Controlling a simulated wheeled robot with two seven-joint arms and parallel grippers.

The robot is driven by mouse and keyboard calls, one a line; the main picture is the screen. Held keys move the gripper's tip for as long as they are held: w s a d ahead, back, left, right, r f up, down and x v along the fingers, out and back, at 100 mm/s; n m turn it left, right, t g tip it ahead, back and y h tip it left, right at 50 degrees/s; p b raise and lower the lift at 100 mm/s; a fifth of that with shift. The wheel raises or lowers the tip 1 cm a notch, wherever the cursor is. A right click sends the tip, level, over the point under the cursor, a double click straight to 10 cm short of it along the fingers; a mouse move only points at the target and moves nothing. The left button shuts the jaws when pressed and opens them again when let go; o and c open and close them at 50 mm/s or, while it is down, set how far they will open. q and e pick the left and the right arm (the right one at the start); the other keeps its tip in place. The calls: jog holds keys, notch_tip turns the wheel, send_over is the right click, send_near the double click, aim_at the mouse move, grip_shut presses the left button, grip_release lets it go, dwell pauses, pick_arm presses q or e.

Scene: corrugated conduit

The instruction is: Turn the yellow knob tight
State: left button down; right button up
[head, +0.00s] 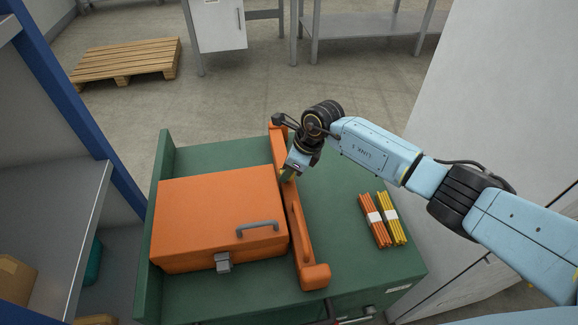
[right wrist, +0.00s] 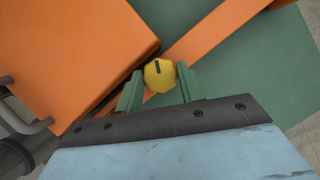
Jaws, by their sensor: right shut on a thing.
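The yellow knob (right wrist: 159,75) has a dark line on its face and sits by an orange bar in the right wrist view. My right gripper (right wrist: 160,87) has its two green fingers on either side of the knob, shut on it. In the head view the right gripper (head: 290,172) reaches down at the bar's upper part and mostly hides the knob. The orange bar (head: 297,225) lies along the green bench top, right of the orange box. My left gripper is not in view.
An orange toolbox (head: 215,215) with a grey handle and latch stands left of the bar on the green bench (head: 347,265). Bundles of orange sticks (head: 374,220) and yellow sticks (head: 392,219) lie on the right. A blue-framed shelf (head: 70,110) stands at left, a pale wall (head: 490,90) at right.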

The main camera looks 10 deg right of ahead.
jog(key=o, duration=0.6)
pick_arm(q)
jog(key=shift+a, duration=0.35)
pick_arm(e)
jog(key=o, duration=0.4)
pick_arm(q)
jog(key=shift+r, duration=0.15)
pick_arm(e)
jog(key=shift+r, duration=0.15)
pick_arm(q)
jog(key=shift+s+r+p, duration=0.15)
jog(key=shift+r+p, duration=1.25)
jog(key=shift+p, duration=0.05)
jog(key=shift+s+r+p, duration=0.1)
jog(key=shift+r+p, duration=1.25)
jog(key=shift+p, duration=0.1)
pick_arm(e)
jog(key=shift+v, duration=3.95)
jog(key=shift+d, duration=0.1)
